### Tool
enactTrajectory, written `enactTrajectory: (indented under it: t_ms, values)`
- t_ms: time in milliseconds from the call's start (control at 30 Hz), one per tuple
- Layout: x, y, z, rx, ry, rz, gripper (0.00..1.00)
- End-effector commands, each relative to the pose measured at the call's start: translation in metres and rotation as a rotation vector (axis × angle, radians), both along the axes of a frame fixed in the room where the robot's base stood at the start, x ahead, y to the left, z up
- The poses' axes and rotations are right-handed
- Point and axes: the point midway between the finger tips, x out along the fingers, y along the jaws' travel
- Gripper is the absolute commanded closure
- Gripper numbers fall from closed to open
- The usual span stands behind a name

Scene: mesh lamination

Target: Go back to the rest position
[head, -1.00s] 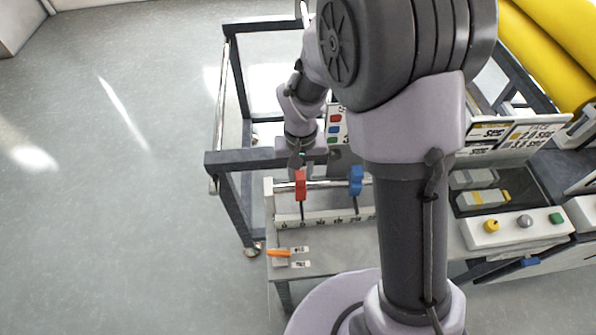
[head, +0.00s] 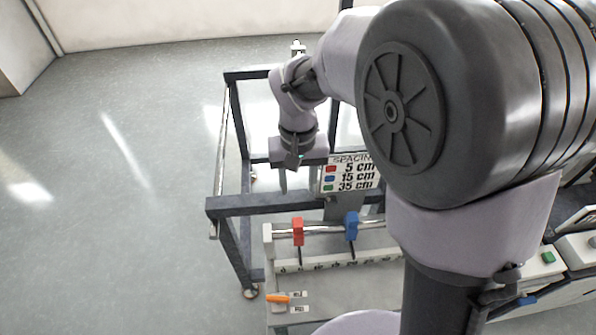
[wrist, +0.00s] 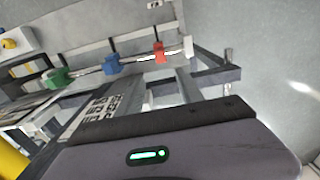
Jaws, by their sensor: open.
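My gripper (head: 284,178) hangs at the end of my bent arm over the dark metal frame (head: 262,205), behind the red and blue clamps in the head view. Its fingertips are small there; it is open and nothing shows in it. In the wrist view its dark housing with a green light fills the bottom, and the fingers are out of sight. The red clamp (head: 298,231) and blue clamp (head: 351,226) sit on a metal rail, apart from my gripper. They also show in the wrist view, red (wrist: 159,52) and blue (wrist: 112,64).
A spacing sign (head: 350,176) stands right of my gripper, close to it. A green clamp (wrist: 60,77) is on the rail in the wrist view. The floor (head: 110,170) at left is clear.

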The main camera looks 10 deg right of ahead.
Motion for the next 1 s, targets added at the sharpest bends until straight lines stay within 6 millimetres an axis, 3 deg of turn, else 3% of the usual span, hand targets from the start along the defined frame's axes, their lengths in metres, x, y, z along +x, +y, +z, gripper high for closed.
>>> enactTrajectory:
  t_ms: [167,567,667,767,833,1000]
  values:
    - [0.0,0.0,0.016,0.001,0.0,0.001,0.56]
    - [0.0,0.0,0.016,0.0,0.001,0.0,0.56]
    - [-0.008,-0.004,0.017,0.016,-0.031,-0.021,0.56]
    - [-0.042,-0.016,0.02,0.071,-0.128,-0.095,0.56]
    - [-0.076,-0.026,0.016,0.12,-0.216,-0.159,0.56]
    - [-0.144,-0.036,-0.01,0.218,-0.399,-0.286,0.56]
